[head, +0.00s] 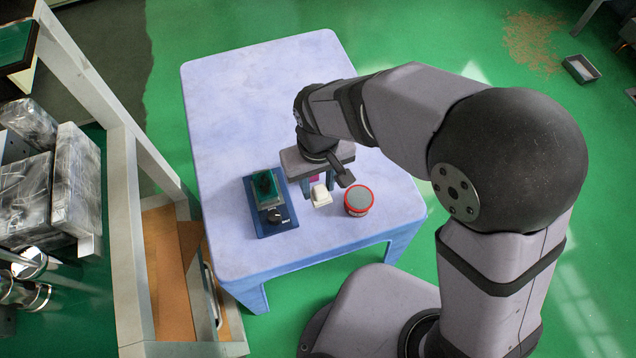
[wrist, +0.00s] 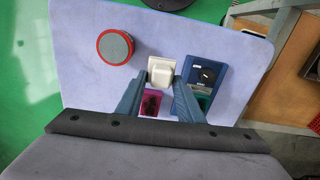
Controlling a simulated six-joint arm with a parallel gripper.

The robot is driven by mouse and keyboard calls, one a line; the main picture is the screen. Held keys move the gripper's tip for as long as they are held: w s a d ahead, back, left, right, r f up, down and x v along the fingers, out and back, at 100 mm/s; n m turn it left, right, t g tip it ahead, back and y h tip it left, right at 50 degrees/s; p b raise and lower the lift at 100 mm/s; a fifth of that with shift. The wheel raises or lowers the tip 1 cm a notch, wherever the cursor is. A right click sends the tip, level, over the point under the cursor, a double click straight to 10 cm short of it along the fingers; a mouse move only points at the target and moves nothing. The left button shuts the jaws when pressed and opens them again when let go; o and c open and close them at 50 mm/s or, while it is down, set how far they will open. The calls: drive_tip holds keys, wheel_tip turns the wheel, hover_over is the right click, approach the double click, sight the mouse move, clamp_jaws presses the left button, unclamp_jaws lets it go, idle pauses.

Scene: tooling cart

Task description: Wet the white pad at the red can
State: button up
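The white pad (head: 321,195) is a small white block on the pale table, left of the red can (head: 358,200), a round can with a red rim and grey top. In the wrist view the white pad (wrist: 161,71) shows at the fingertips and the red can (wrist: 115,46) stands apart to its left. My gripper (head: 318,188) is low over the table by the pad. In the wrist view my gripper (wrist: 160,82) has its two fingers apart, one toward each side of the pad. I see no clear contact with it.
A magenta item (wrist: 151,104) lies between the fingers in the wrist view, next to the pad. A blue plate with a black knob (wrist: 207,74) and a green part stands close to the right finger there. The far part of the table (head: 255,100) is clear.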

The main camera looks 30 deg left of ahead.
drive_tip(key=c, duration=0.4)
drive_tip(key=shift+w+d+r+p, duration=0.1)
drive_tip(key=shift+w+r+p, duration=0.05)
drive_tip(key=shift+r+p, duration=0.15)
drive_tip(key=w+d+r+m+p, duration=0.35)
drive_tip(key=d+p, duration=0.55)
drive_tip(key=p, duration=0.3)
drive_tip(key=shift+w+a+f+n, duration=0.45)
drive_tip(key=shift+w+f+n, duration=0.2)
drive_tip(key=shift+n, duration=0.25)
drive_tip(key=shift+w+a+f+n, duration=0.45)
drive_tip(key=shift+w+f+n, duration=0.15)
drive_tip(key=shift+n, duration=0.25)
